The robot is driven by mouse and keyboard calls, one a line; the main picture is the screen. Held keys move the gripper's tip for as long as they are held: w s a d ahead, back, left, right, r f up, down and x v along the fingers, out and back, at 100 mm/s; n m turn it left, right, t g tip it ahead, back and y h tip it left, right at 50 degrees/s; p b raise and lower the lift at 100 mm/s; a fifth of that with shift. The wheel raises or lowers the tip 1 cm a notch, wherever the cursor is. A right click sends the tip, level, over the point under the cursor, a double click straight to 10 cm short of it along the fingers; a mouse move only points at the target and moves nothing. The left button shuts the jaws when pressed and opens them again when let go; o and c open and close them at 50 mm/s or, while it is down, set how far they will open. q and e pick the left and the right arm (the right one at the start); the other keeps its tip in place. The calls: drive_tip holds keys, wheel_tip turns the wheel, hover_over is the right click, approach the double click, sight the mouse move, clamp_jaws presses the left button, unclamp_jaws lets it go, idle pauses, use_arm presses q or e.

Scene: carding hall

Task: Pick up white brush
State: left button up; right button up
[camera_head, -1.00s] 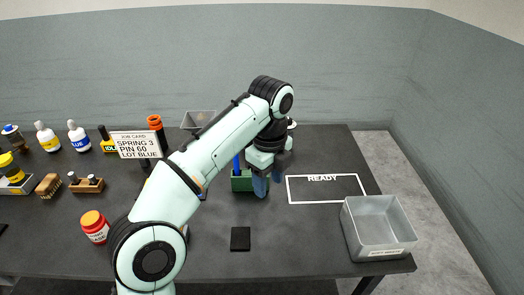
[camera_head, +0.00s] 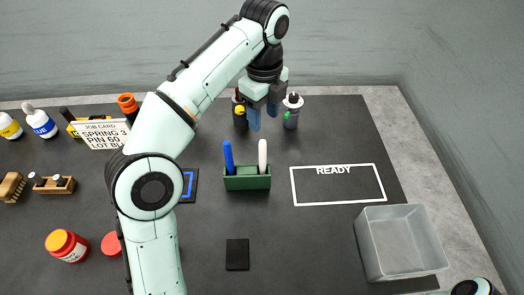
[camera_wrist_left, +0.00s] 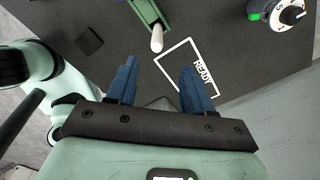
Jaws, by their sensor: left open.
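The white brush (camera_head: 262,153) stands upright in a green holder (camera_head: 246,182), to the right of a blue brush (camera_head: 228,157). In the left wrist view the white brush (camera_wrist_left: 157,40) shows at the end of the green holder (camera_wrist_left: 145,12), beyond my fingertips. My left gripper (camera_head: 264,120) is open, with its blue fingers pointing down above and behind the holder in the head view. In the left wrist view nothing is between the fingers of the left gripper (camera_wrist_left: 156,72). It does not touch the brush. My right gripper is not seen.
Knobbed canisters (camera_head: 292,110) stand close by the left gripper. A READY outline (camera_head: 334,170) lies empty to the right of the holder, with a grey bin (camera_head: 400,243) beyond. A black pad (camera_head: 237,254) lies in front. Bottles, jars and a job card (camera_head: 103,133) are at left.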

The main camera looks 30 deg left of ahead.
sight(263, 141)
use_arm(q)
drive_tip(key=f+b, duration=0.1)
drive_tip(key=f, duration=0.1)
drive_tip(key=f+b, duration=0.1)
drive_tip(key=f, duration=0.1)
drive_tip(key=f+b, duration=0.1)
drive_tip(key=f, duration=0.2)
drive_tip(key=shift+s+d+f, duration=0.1)
drive_tip(key=shift+s, duration=0.2)
drive_tip(key=shift+w+f, duration=0.1)
drive_tip(key=shift+f, duration=0.4)
wheel_tip(263, 141, down, 5)
drive_tip(key=shift+b, duration=1.2)
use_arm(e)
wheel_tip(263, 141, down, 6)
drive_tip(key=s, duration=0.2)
use_arm(q)
drive_tip(key=shift+c, duration=0.3)
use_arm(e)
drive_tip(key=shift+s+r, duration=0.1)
use_arm(q)
clamp_jaws()
